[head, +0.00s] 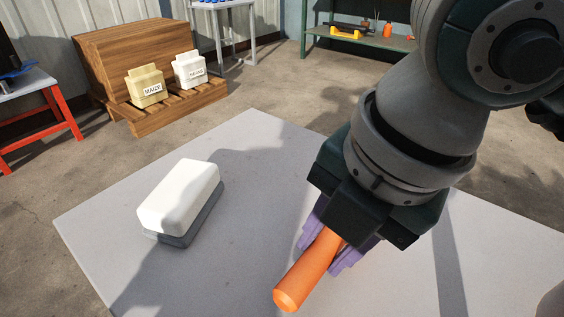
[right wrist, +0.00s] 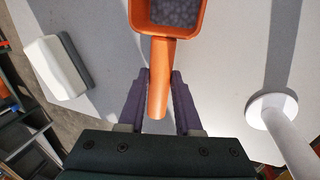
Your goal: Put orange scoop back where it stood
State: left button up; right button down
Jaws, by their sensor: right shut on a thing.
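The orange scoop (head: 308,271) is in my right gripper (head: 337,243), whose purple fingers close on both sides of its handle. In the head view only the handle shows; the bowl is hidden behind the gripper. In the right wrist view the scoop (right wrist: 160,75) has its bowl at the top edge, filled with grey-blue grains, and its handle lies between the fingertips (right wrist: 161,82). The scoop is over the grey table (head: 235,255); I cannot tell its height. My left gripper is in neither view.
A white block with a grey base (head: 180,198) stands on the table's left part. A white post with a round end (right wrist: 273,105) is right in the wrist view. A wooden stand (head: 140,65) with maize (head: 147,87) and beans (head: 190,70) bags is behind. A green shelf (head: 345,40) is farther back.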

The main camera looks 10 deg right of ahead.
jog(key=c, duration=0.6)
grip_release()
